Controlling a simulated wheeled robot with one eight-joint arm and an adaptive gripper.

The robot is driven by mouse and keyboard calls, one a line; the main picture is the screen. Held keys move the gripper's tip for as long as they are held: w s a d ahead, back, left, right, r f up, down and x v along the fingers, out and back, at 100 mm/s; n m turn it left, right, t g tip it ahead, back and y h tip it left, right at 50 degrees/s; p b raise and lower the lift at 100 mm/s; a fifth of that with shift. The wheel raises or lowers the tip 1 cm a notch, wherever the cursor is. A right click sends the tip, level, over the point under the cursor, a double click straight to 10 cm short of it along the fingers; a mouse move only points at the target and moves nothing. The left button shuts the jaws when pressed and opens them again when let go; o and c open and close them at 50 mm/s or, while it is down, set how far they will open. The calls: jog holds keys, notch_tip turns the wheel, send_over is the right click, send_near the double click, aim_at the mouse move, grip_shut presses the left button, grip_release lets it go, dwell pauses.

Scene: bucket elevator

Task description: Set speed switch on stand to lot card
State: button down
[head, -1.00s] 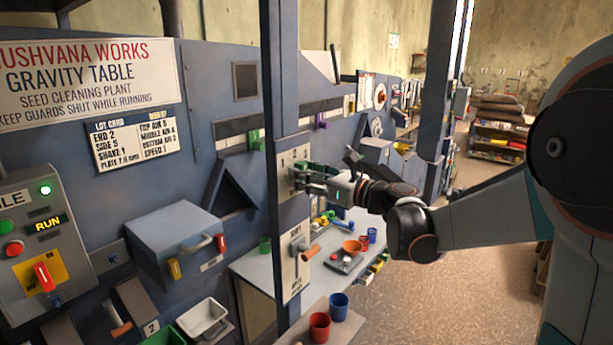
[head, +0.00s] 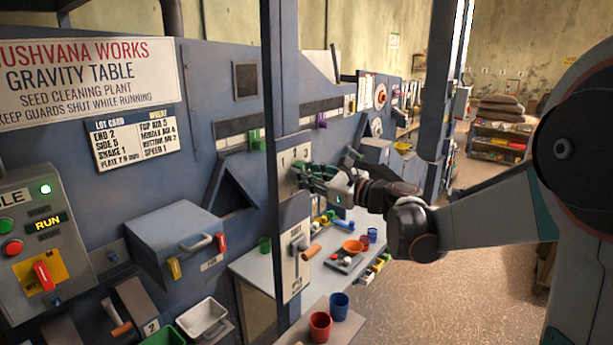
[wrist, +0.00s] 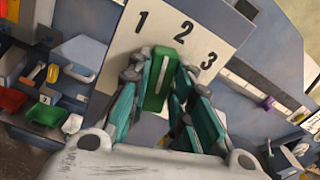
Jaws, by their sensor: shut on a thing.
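The speed switch plate (head: 294,157) on the blue stand carries the numbers 1, 2 and 3. In the wrist view the plate (wrist: 213,22) shows behind a green knob (wrist: 158,82) with a white line. My gripper (head: 303,172) is shut on the knob; its green-padded fingers (wrist: 164,100) lie on both sides of it. The white line points up between 1 and 2 in the wrist view; which it is nearer to is hard to tell. The lot card (head: 131,139) on the panel at left reads SPEED 1.
Below the switch is a second plate with a slotted lever (head: 297,248). A blue-grey bench (head: 262,267) with cups and a tray (head: 345,260) stands below my gripper. The control box (head: 40,235) at left shows RUN. Open floor lies right.

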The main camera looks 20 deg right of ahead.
jog(key=n, duration=0.5)
jog(key=shift+s+a+f+n, duration=0.1)
jog(key=shift+a+f+n, duration=0.05)
jog(key=shift+n, duration=0.15)
jog(key=shift+b, duration=0.3)
jog(key=c, duration=1.4)
grip_release()
jog(key=shift+c, duration=0.2)
jog(key=v, duration=1.2)
